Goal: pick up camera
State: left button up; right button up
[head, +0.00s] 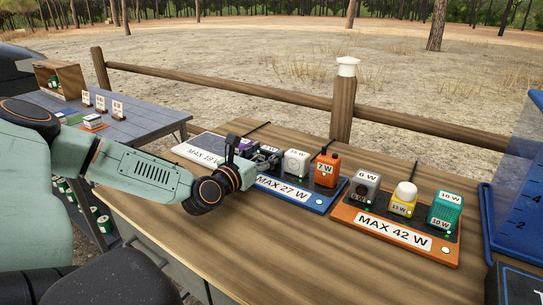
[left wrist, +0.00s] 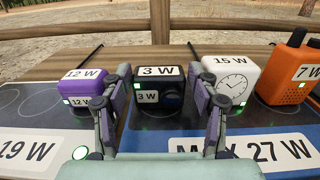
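The camera (left wrist: 172,98) is a small black box with a dark round lens and 3 W labels. It stands upright on the blue-edged MAX 27 W board (left wrist: 270,150) in the left wrist view, with a green light in front. My left gripper (left wrist: 162,85) is open, one finger on each side of the camera in the picture. Gaps show between the fingers and its sides; I cannot tell how far the tips reach along it. In the head view my left gripper (head: 268,160) is over the board and largely hides the camera. My right gripper is out of view.
A purple 12 W box (left wrist: 84,88) is left of the camera; a white 15 W clock (left wrist: 232,80) and orange 7 W radio (left wrist: 290,75) are right. The orange MAX 42 W board (head: 357,218) and blue bin (head: 500,225) lie farther right. Bare wood (head: 270,245) is in front.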

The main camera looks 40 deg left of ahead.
pick_arm(q)
jog(key=shift+s+r, duration=0.1)
jog(key=shift+c, duration=0.6)
jog(key=shift+f, duration=0.2)
jog(key=c, duration=0.5)
jog(key=shift+c, duration=0.7)
jog(key=shift+r, duration=0.1)
